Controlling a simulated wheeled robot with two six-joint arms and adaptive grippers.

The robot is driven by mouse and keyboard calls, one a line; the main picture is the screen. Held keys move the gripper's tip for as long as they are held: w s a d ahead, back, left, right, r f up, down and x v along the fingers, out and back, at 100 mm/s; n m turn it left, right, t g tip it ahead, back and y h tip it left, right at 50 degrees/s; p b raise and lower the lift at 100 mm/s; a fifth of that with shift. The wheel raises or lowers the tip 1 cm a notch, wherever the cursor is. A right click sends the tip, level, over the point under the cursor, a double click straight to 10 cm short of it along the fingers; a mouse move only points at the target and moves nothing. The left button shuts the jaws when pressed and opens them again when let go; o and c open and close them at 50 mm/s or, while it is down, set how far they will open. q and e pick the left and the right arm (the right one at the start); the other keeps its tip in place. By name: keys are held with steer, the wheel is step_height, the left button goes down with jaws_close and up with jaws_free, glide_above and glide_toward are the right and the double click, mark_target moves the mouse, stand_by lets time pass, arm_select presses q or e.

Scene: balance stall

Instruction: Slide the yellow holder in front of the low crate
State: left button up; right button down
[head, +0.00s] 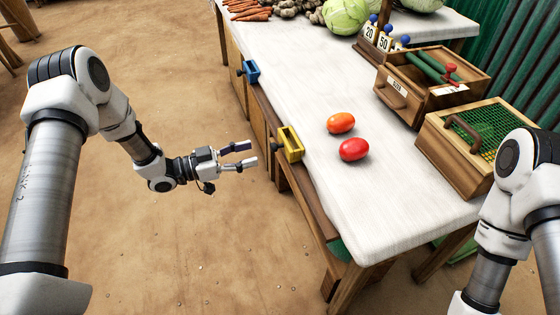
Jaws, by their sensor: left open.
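The yellow holder (290,144) sits on the wooden rail along the table's left edge, near the two tomatoes. My left gripper (249,154) is open and empty, out over the floor just left of the yellow holder and apart from it. A wooden crate with a green mesh top and a dark handle (452,158) stands at the table's right side. Behind it is an open wooden crate (402,101) with green rods and a red knob. I cannot tell for sure which is the low crate. My right arm shows at the right; its gripper is out of view.
A blue holder (249,72) sits farther back on the same rail. An orange tomato (341,123) and a red tomato (354,149) lie on the white tabletop (300,62). Carrots and cabbages are at the back. Number cards stand behind the crates. The front tabletop is clear.

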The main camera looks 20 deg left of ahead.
mark_target(273, 148)
arm_select(q)
steer(key=x, duration=0.7)
steer(key=shift+w+d+b, duration=0.2)
steer(key=shift+d+b, duration=0.05)
steer(key=shift+b, duration=0.05)
jaws_close()
